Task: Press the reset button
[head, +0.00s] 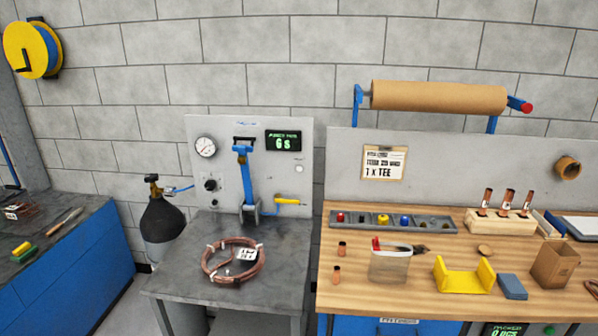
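No button here carries a readable "reset" label. A small round white button (299,169) sits on the grey upright panel (270,185), just below a black display (283,141) with green text reading about "6 s". A second small round green button (549,330) shows at the bottom edge, beside a dark display (505,329) with green digits on the front of the wooden bench. I cannot tell from the picture which one is the reset button. Neither of my grippers is in view.
A coil of copper tube (232,260) lies on the grey table (183,282). A gauge (205,147), blue clamp (246,180) and yellow lever (288,201) are on the panel. A dark tank (163,222) stands left. The wooden bench (345,296) holds several parts.

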